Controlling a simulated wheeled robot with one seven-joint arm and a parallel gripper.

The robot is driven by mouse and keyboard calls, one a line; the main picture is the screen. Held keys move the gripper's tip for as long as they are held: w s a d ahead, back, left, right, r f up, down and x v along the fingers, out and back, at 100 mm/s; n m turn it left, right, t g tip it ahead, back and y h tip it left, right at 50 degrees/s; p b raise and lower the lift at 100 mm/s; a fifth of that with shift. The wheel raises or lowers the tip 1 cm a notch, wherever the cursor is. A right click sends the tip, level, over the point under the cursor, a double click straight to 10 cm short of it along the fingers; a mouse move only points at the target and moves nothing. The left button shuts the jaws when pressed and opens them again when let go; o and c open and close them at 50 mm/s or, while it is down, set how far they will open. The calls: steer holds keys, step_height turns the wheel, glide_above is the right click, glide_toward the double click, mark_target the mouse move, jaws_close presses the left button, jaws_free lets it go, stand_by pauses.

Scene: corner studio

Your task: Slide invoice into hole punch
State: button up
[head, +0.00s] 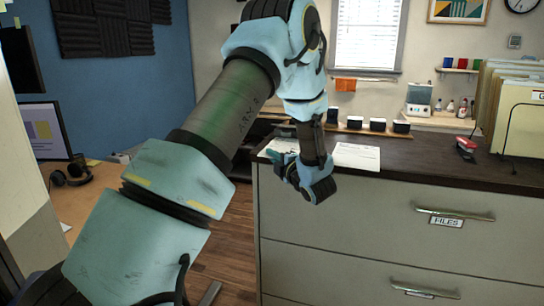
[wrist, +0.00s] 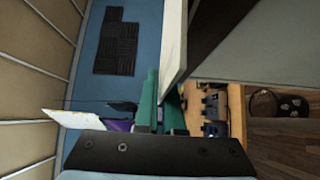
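A white printed sheet, likely the invoice (head: 357,156), lies on the dark cabinet top at its front edge, just right of my gripper. In the wrist view a pale flat strip (wrist: 174,40), perhaps the same sheet, runs down to my fingers. My gripper (wrist: 161,105) has two teal fingers, close together, at the strip's lower end. Whether they pinch it I cannot tell. In the head view my wrist hides much of the fingers. A small red and dark desk tool (head: 466,146) sits further right on the cabinet top. I cannot tell whether it is the hole punch.
The cabinet (head: 380,225) has drawers with metal handles. A file rack with folders (head: 515,115) stands at the right end. Several dark cups (head: 377,125) line a shelf behind. A desk with headphones (head: 72,174) is at left. The cabinet top between sheet and red tool is clear.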

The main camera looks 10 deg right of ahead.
steer(key=shift+o, duration=0.2)
steer(key=shift+w+d+h+b, duration=0.2)
steer(key=shift+d+h+b, duration=0.1)
steer(key=shift+d, duration=0.15)
steer(key=b+v, duration=0.4)
steer(key=v, duration=0.7)
steer(key=shift+a, duration=0.4)
steer(key=shift+f, duration=0.1)
